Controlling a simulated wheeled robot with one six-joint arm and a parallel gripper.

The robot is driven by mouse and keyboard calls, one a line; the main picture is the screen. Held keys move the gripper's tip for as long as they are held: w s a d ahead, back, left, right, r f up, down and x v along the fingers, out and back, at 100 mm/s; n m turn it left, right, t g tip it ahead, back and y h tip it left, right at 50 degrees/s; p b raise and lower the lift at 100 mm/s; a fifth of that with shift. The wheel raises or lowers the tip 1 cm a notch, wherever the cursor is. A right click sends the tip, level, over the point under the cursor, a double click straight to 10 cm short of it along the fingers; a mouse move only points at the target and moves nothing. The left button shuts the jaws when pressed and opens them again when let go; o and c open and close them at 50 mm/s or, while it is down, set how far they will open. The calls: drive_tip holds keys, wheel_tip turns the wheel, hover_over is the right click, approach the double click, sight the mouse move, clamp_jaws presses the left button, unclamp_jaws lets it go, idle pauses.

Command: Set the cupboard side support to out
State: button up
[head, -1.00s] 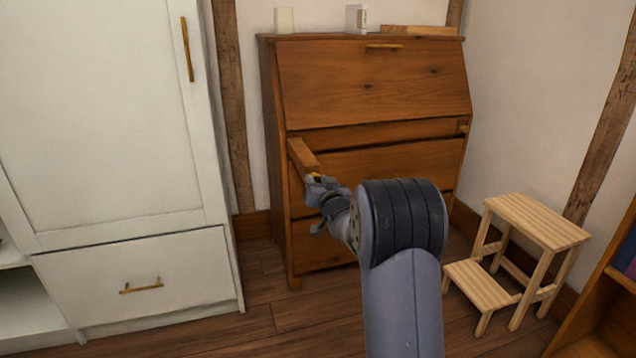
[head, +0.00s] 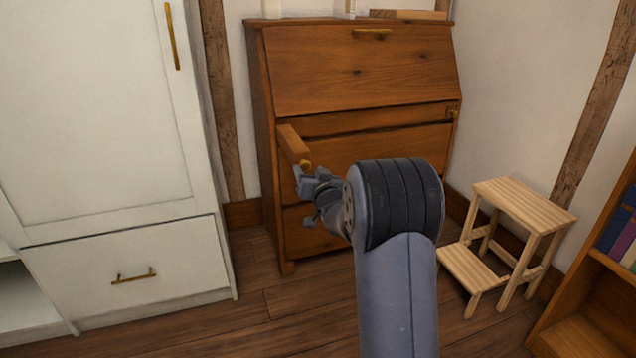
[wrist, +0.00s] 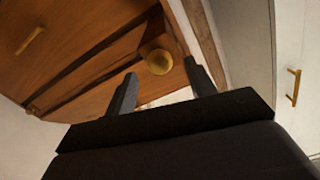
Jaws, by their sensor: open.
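The brown wooden cupboard (head: 355,75) with a slanted front stands against the back wall. Its left side support (head: 292,143) is a wooden bar that juts forward from the front, with a round brass knob (head: 305,165) on its end. The right support (head: 453,112) sits about flush with the front. My gripper (head: 308,205) is open just below and in front of the left knob. In the wrist view the knob (wrist: 158,61) appears beyond and between the open fingers (wrist: 160,90), and nothing is held. My arm hides part of the lower drawers.
A white wardrobe (head: 95,120) stands close on the left. A wooden step stool (head: 510,235) is on the right, with a bookcase (head: 590,290) at the right edge. Small items, including a wooden board (head: 408,15), sit on the cupboard. Floor (head: 255,320) at front left is clear.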

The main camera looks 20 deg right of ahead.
drive_tip(key=s+p, duration=0.1)
drive_tip(key=s, duration=0.7)
drive_tip(key=shift+s, duration=0.25)
drive_tip(key=shift+w, duration=0.1)
drive_tip(key=shift+w+b, duration=0.9)
drive_tip(key=shift+w, duration=4.7)
drive_tip(key=shift+s, duration=0.15)
